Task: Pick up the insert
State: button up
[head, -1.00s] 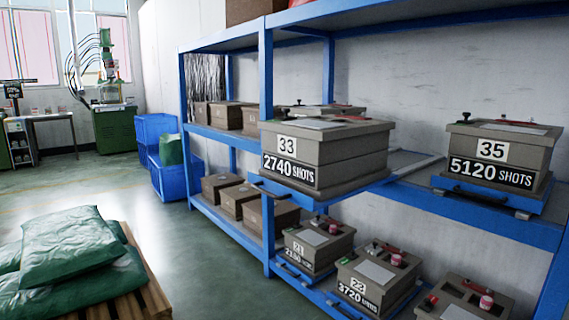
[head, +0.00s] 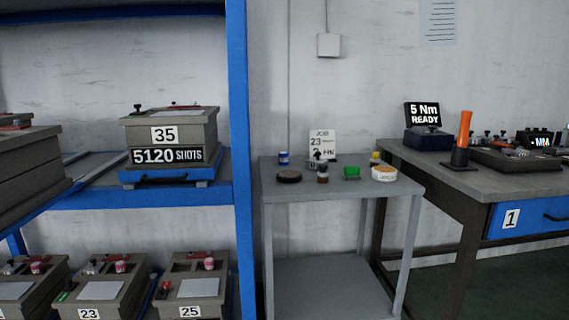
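I cannot pick out the insert for certain in the head view. Several small items stand on a grey side table (head: 275,188) in the middle: a blue tin (head: 283,158), a dark round disc (head: 289,176), a small dark bottle (head: 323,174), a green block (head: 352,172) and a white round tub with an orange top (head: 384,173). A job card (head: 322,143) stands upright behind them and reads 23. My gripper is not in view.
A blue rack (head: 240,150) at left holds box 35 (head: 172,140) and, below, boxes 23 (head: 88,290) and 25 (head: 192,290). A workbench (head: 455,178) at right carries a "5 Nm READY" display (head: 424,113) and an orange-handled tool (head: 464,135).

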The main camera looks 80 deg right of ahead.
aim_at(313, 164)
jog(key=z, duration=2.8)
jog(key=i+j+z, duration=0.15)
jog(key=i+l, duration=0.05)
